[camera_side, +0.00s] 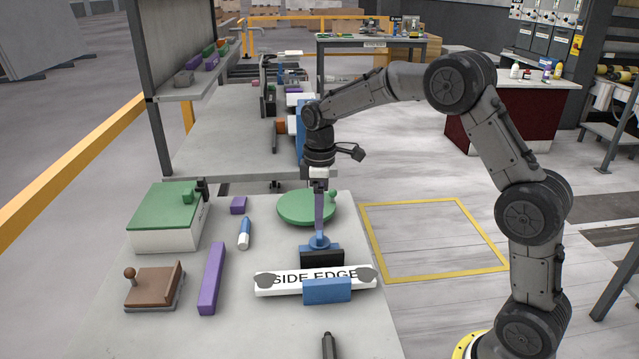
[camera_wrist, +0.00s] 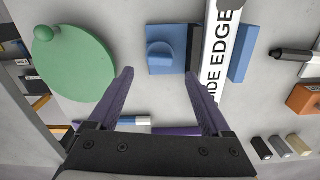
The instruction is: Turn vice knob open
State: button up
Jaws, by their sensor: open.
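The vice has a blue knob (camera_side: 319,241) on a blue base, a black jaw (camera_side: 321,257) and a blue block (camera_side: 327,291). A white bar marked SIDE EDGE (camera_side: 262,281) lies between the black jaw and the blue block. The wrist view also shows the knob (camera_wrist: 160,53), black jaw (camera_wrist: 193,42) and white bar (camera_wrist: 222,30). My gripper (camera_side: 319,230) points down just over the knob. In the wrist view, my gripper's purple fingers (camera_wrist: 159,73) are wide apart, with the knob centred just beyond the fingertips. Contact cannot be told.
A green round lid (camera_side: 300,208) lies behind the vice. A blue and white marker (camera_side: 244,233), a purple bar (camera_side: 212,278), a green-topped box (camera_side: 165,220) and a brown block with a knob (camera_side: 153,288) lie left. A dark pen (camera_side: 328,346) lies at the front.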

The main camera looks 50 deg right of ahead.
aim_at(320, 233)
notch_tip(320, 233, up, 8)
dwell(0.5)
